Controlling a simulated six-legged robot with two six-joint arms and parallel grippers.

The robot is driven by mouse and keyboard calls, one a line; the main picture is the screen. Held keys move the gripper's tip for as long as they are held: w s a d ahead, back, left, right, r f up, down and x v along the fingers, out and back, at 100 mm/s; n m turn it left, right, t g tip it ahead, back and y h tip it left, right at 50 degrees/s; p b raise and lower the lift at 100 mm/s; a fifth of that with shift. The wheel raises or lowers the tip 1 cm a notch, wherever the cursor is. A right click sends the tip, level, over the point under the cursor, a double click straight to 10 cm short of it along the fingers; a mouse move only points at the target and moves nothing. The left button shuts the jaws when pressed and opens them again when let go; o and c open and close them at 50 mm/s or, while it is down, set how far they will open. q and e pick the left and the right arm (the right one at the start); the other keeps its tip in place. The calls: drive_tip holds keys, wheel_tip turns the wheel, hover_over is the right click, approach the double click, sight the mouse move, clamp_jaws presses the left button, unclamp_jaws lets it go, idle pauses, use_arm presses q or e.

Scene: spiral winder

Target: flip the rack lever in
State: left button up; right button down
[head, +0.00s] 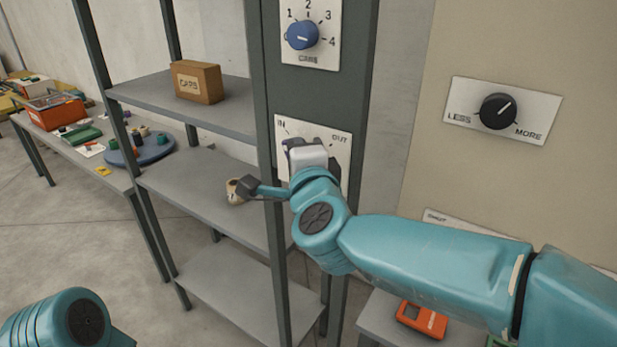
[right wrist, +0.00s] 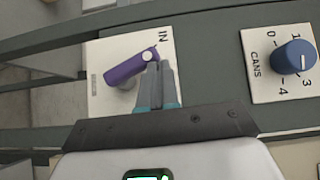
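The rack lever (right wrist: 130,68) is a purple bar on a white plate (right wrist: 98,95) in the right wrist view. One end of the bar lies close to the IN label. In the head view the plate (head: 341,146), marked IN and OUT, is on the dark rack post, and my right gripper (head: 298,150) covers most of the lever. In the right wrist view my right gripper (right wrist: 160,68) has its fingers together, right beside the lever's IN-side end. I cannot tell whether they touch it. Nothing shows between the fingers. My left gripper is out of view.
A blue CANS dial (head: 302,35) sits above the lever plate. A black LESS/MORE dial (head: 499,110) is on the wall at right. The grey shelves (head: 225,105) at left hold a brown box (head: 198,82) and a small tan item (head: 235,192). A cluttered table (head: 75,150) stands farther left.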

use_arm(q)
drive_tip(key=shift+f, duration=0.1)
use_arm(e)
drive_tip(key=shift+w+a+r, duration=0.2)
drive_tip(key=shift+w+a, duration=0.35)
drive_tip(key=shift+a, duration=0.05)
drive_tip(key=shift+w+a, duration=0.25)
drive_tip(key=shift+a, duration=0.1)
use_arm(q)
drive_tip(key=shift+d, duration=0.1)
use_arm(e)
drive_tip(key=shift+a, duration=0.15)
